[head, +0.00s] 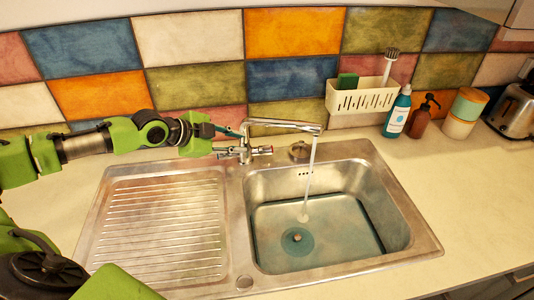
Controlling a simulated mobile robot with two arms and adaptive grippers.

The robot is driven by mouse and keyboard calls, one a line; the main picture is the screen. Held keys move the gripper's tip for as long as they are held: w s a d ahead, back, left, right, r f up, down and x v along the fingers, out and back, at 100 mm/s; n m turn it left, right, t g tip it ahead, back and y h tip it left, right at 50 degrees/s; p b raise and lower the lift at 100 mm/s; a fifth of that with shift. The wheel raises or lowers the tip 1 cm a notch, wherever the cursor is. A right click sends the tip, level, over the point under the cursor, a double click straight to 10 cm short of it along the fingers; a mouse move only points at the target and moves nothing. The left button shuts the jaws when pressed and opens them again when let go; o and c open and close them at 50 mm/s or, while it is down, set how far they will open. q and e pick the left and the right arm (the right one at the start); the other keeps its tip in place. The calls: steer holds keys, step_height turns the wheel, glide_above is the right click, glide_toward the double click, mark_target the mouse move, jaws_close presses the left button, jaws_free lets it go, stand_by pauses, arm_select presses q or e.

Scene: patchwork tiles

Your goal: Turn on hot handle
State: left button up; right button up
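The chrome faucet (244,146) stands behind the metal sink (240,215), its spout (285,126) reaching right over the basin. Water (310,175) runs from the spout's tip into the basin. A handle with red on it (264,150) sticks out at the right of the faucet's base. Another handle (226,153) sticks out at the left. My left gripper (222,133) is beside the faucet's left side, just above the left handle. Whether it touches is unclear, and its finger opening is too small to make out. My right gripper is out of view.
A ribbed drainboard (160,215) lies left of the basin. A white caddy (362,100) with a sponge and brush hangs on the tiled wall. A blue bottle (397,113), a brown dispenser (423,117), stacked canisters (463,112) and a toaster (514,110) stand at the right.

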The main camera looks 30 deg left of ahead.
mark_target(267, 147)
arm_select(q)
steer(key=p+x, duration=0.3)
steer(key=x, duration=0.9)
steer(key=shift+w+d+f, duration=0.15)
steer(key=shift+w+d, duration=0.1)
steer(key=shift+w+d+f, duration=0.1)
steer(key=shift+w+f, duration=0.25)
steer(key=shift+f, duration=0.05)
jaws_close()
